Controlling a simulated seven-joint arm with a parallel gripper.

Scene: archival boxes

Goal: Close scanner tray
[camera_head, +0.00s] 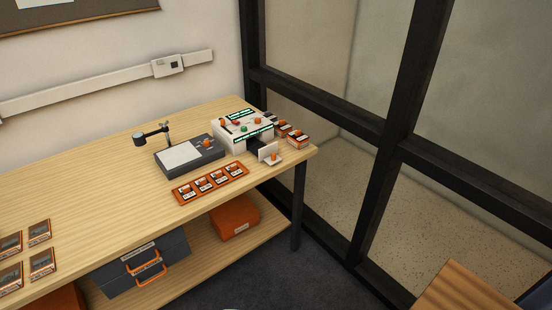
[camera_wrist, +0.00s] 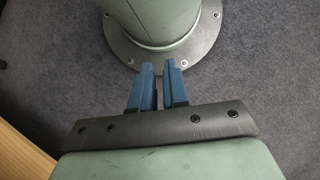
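The scanner (camera_head: 232,134) is a white box with green-lit strips and coloured knobs on top, at the right end of the wooden table in the head view. Its tray (camera_head: 267,151) sticks out at the front right, with a pale upright front plate and an orange knob; the tray is open. My gripper (camera_wrist: 161,70) shows only in the wrist view. Its two blue fingers are apart with a narrow gap and nothing between them. It hangs over the dark carpet near my round base, away from the scanner.
A flat grey device (camera_head: 188,156) with a white sheet and a small lamp (camera_head: 151,133) stand left of the scanner. An orange rack (camera_head: 211,183) of labelled cartridges lies in front. Black window framing (camera_head: 390,145) stands close on the right.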

